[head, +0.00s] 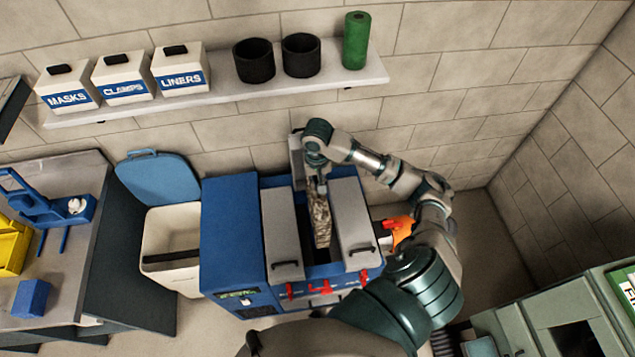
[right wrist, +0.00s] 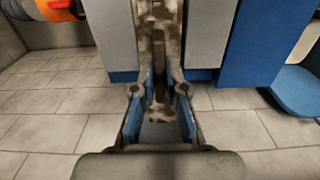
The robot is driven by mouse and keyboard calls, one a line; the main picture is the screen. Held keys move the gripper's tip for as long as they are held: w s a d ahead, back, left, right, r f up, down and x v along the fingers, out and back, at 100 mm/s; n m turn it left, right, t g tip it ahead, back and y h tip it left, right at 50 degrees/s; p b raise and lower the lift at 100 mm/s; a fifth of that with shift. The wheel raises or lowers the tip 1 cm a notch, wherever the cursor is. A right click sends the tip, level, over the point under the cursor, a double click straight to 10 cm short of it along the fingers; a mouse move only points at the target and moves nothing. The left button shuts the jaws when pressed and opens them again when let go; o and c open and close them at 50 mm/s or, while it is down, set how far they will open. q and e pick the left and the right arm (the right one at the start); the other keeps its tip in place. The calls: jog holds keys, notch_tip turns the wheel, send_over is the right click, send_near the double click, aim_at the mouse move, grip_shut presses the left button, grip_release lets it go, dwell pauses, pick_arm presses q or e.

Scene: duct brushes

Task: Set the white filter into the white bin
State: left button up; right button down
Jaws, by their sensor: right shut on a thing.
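A narrow white filter (head: 321,222), mottled with brown dirt, stands in the open slot of the blue machine (head: 231,235), between two grey panels. My right gripper (head: 319,186) is at the filter's upper end; in the right wrist view my right gripper (right wrist: 160,92) is shut on the filter (right wrist: 160,30). My left gripper is not in view.
A wall shelf (head: 225,98) above holds labelled boxes, two black cups and a green roll (head: 356,41). A workbench (head: 60,265) with a blue tool stands left of the bin. An orange object (head: 399,229) sits at the machine's right side. A grey-green cabinet (head: 560,315) is at lower right.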

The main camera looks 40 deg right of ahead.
notch_tip(320, 180, up, 18)
dwell(1.1)
jog(key=shift+f, duration=0.2)
